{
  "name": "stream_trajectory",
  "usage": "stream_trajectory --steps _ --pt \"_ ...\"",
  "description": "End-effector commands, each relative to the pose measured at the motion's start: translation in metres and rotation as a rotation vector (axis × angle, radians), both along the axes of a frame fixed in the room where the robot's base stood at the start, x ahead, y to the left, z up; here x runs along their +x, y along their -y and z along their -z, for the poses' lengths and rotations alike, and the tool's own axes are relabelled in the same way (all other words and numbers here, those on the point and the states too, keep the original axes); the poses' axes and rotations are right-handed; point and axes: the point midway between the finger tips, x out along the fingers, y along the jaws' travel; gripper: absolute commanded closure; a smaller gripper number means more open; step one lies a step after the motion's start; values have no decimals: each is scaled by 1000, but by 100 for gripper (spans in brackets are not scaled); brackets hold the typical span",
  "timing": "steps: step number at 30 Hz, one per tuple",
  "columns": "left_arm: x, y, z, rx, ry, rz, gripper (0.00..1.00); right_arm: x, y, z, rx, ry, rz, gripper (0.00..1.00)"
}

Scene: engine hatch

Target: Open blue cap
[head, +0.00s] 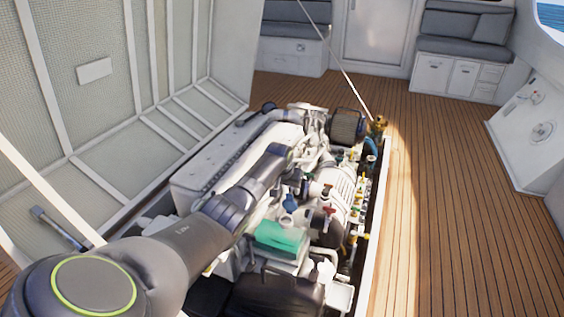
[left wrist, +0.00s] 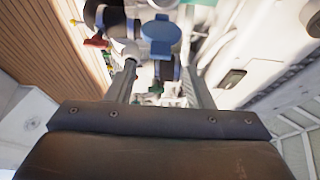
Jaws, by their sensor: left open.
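The blue cap (head: 290,203) sits on the white engine, just above a green part in the head view. My right gripper is not in view.
Red-handled (head: 327,190) and yellow-handled valves stand close to the cap on the engine's right side. A green block (head: 281,238) lies in front. The raised hatch (head: 95,110) stands at the left. The wooden deck (head: 460,210) to the right is clear.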

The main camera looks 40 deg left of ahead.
Motion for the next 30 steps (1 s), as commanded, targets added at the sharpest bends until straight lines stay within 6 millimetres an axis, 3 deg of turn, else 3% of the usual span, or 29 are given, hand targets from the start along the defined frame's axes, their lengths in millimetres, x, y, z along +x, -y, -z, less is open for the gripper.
stream_trajectory --steps 21,30 --pt "-40 9 -99 4 4 1 53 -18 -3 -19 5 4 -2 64" --pt "-50 12 -121 2 3 1 53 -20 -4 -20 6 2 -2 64"
